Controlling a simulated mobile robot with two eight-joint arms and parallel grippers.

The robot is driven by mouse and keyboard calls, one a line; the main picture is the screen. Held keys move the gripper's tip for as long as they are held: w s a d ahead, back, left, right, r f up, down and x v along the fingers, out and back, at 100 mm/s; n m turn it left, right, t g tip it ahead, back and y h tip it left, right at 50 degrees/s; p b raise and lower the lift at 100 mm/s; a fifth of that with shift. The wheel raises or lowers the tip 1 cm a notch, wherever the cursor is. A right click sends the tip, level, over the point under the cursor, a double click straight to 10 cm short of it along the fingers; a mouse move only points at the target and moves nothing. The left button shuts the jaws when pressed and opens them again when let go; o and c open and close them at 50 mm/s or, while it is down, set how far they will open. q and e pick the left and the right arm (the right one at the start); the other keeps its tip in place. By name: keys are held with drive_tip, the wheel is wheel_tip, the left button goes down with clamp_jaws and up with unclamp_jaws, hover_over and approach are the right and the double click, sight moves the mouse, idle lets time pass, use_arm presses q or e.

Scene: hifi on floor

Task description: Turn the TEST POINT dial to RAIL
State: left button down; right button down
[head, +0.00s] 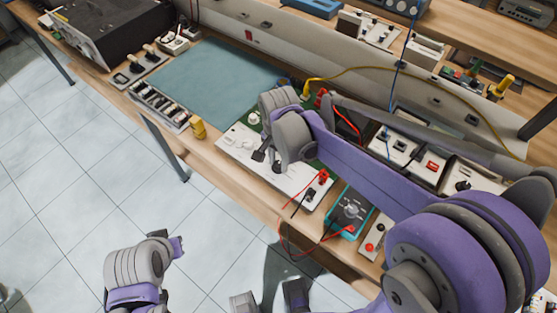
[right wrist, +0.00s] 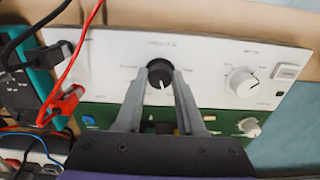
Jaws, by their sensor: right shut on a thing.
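The white panel (head: 235,165) lies along the front of the bench and fills the middle of the right wrist view (right wrist: 110,65). A black dial (right wrist: 160,73) with a white pointer line sits on it. The pointer points down in that view. My right gripper (right wrist: 161,82) is shut on the black dial, one finger on each side. In the head view my right gripper (head: 266,160) is over the panel and hides the dial. The printed labels are too small to read. A lower-left arm part of mine shows, but no left fingertips.
A white dial (right wrist: 243,82) is beside the black one on the panel. Red clips (right wrist: 62,105) and cables are at the panel's other end, near a teal meter (head: 350,210). A yellow-brown part (head: 198,128) stands at the bench edge. The green mat (head: 215,75) is clear.

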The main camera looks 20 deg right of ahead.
drive_tip(key=shift+n, duration=0.4)
drive_tip(key=n, duration=0.2)
drive_tip(key=shift+n, duration=0.4)
drive_tip(key=n, duration=0.4)
drive_tip(key=shift+n+b, duration=0.3)
drive_tip(key=shift+b, duration=0.05)
drive_tip(key=n, duration=0.3)
drive_tip(key=shift+n, duration=2.3)
drive_tip(key=c, duration=0.5)
unclamp_jaws()
drive_tip(key=shift+r, duration=0.15)
